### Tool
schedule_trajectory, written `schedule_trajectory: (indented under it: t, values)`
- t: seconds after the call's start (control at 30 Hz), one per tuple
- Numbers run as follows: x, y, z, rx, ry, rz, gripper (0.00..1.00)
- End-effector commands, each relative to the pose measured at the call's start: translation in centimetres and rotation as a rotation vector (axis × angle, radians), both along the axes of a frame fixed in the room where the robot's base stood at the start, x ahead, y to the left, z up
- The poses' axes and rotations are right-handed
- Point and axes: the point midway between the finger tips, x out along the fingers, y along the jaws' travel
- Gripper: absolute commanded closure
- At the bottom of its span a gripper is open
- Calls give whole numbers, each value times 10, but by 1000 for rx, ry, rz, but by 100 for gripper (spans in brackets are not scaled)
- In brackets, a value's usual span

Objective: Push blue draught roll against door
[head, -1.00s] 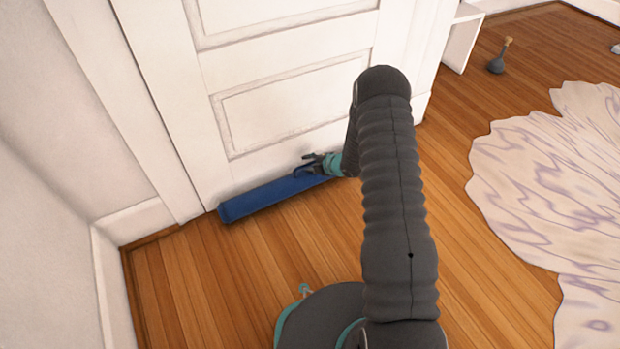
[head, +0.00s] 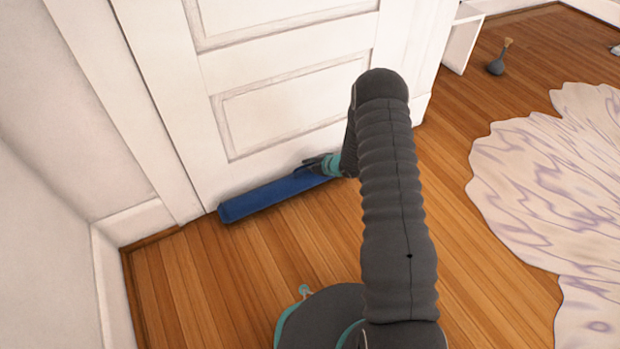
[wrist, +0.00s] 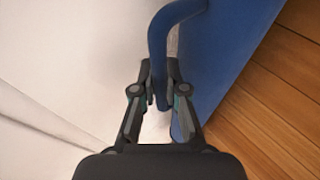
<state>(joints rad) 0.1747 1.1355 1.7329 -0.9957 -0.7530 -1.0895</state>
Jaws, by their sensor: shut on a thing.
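The blue draught roll (head: 265,199) lies on the floor along the foot of the white panelled door (head: 285,108). Its right end is hidden behind my arm. I cannot tell whether its whole length touches the door. In the wrist view the roll (wrist: 228,45) is to the right and the door's pale surface (wrist: 70,70) to the left. A blue loop (wrist: 160,45) curves from the roll down between my fingers. My gripper (wrist: 159,75) is shut on this loop. In the head view my gripper (head: 312,164) is just above the roll, close to the door.
A wall with a white skirting board (head: 133,220) is left of the door. A pale patterned rug (head: 560,190) lies at the right. A plunger-like object (head: 498,60) stands beyond, near a white open unit (head: 463,38). The wooden floor before the roll is clear.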

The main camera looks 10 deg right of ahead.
Motion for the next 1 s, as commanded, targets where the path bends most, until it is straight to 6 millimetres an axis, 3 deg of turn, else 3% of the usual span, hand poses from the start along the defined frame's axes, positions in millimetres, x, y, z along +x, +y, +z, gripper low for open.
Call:
schedule_trajectory:
  t: [0.27,0.3,0.4,0.77,1.0]
  values:
    - [11,3,1,0,-3,2,100]
    - [11,3,1,0,-2,2,81]
    - [10,3,1,0,-2,2,59]
    - [6,1,1,-1,3,1,59]
    - [-15,-16,25,0,-1,-1,59]
